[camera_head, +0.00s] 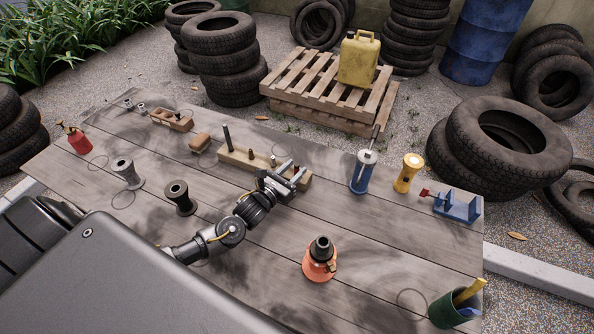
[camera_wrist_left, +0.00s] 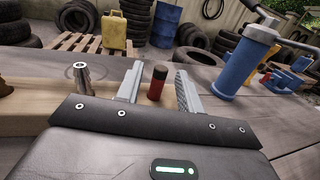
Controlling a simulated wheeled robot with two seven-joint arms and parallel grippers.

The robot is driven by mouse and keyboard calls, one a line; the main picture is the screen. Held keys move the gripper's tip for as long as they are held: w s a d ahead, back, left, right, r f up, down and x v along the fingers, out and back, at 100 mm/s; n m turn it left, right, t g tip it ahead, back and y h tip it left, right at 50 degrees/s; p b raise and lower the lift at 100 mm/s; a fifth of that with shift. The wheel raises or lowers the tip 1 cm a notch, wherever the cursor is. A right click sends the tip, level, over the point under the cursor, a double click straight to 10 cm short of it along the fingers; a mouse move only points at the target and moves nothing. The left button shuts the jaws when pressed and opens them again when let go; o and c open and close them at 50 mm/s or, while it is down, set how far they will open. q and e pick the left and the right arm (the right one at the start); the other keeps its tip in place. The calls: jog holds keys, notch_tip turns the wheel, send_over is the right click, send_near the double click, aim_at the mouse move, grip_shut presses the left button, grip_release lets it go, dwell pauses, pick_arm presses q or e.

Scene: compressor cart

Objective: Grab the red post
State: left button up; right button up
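The red post (camera_wrist_left: 156,88), with a dark top, stands upright at one end of a wooden block (camera_wrist_left: 40,112) in the left wrist view. My left gripper (camera_wrist_left: 157,82) is open, with one finger on each side of the post in that view. No contact between fingers and post is visible. In the head view my left gripper (camera_head: 289,173) is over the right end of the same block (camera_head: 240,160), and the post is hard to pick out among the fingers. A silver post (camera_wrist_left: 83,77) stands on the block to the left of the gripper. My right gripper is not in view.
A blue hand pump (camera_head: 362,174) stands right of the block, with a yellow-and-white item (camera_head: 408,173) and a blue vise-like stand (camera_head: 457,206) beyond. An orange cone-shaped part (camera_head: 320,262) is nearer. Spools (camera_head: 180,198) sit left. The bench (camera_head: 400,250) has bare planks between.

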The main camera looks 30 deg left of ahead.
pick_arm(q)
jog(key=shift+w+d, duration=0.15)
jog(key=shift+w, duration=0.8)
grip_shut()
jog(key=shift+r, duration=0.15)
